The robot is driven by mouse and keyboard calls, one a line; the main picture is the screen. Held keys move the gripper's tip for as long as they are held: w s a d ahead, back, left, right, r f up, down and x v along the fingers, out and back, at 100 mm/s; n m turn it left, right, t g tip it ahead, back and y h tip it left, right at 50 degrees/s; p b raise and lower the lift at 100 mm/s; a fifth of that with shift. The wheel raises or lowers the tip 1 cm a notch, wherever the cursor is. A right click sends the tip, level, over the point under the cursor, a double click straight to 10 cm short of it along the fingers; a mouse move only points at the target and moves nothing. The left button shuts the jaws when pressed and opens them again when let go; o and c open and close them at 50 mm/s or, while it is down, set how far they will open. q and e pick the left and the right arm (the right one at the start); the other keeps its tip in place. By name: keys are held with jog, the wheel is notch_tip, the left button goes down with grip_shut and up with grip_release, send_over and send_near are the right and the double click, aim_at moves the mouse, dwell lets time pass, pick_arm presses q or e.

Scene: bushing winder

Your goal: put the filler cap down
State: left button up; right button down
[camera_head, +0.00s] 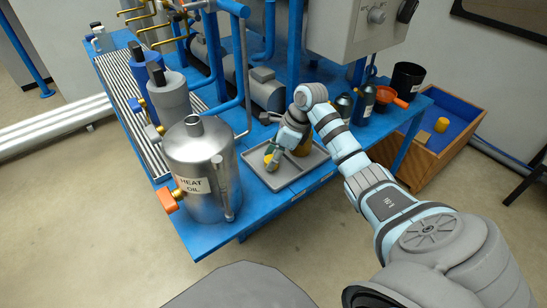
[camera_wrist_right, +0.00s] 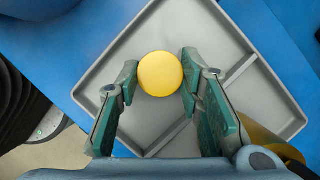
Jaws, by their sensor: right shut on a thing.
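The yellow round filler cap (camera_wrist_right: 160,74) sits between the fingertips of my right gripper (camera_wrist_right: 160,84) in the right wrist view. The fingers touch or nearly touch its two sides, and the gripper is shut on it. In the head view my right gripper (camera_head: 271,157) points down over the left part of the grey tray (camera_head: 286,179); the cap is mostly hidden there. The tray floor (camera_wrist_right: 212,48) shows beneath the cap; I cannot tell whether the cap touches it. My left gripper is not in view.
Another yellow thing (camera_wrist_right: 268,143) lies in the tray's other compartment, partly hidden. A steel heat oil tank (camera_head: 205,165) stands left of the tray on the blue bench (camera_head: 240,220). Dark bottles (camera_head: 365,103) and an orange funnel (camera_head: 390,97) stand behind right. A wooden crate (camera_head: 415,160) stands right.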

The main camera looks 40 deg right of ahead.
jog(key=shift+f, duration=0.15)
jog(key=c, duration=1.1)
grip_release()
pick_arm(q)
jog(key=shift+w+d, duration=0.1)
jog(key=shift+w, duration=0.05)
pick_arm(e)
jog(key=shift+r, duration=0.3)
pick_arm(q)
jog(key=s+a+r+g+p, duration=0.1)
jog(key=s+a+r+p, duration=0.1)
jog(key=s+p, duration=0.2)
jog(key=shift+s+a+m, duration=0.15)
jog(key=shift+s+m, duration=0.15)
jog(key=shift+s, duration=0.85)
pick_arm(e)
jog(key=v, duration=1.1)
jog(key=shift+r, duration=0.4)
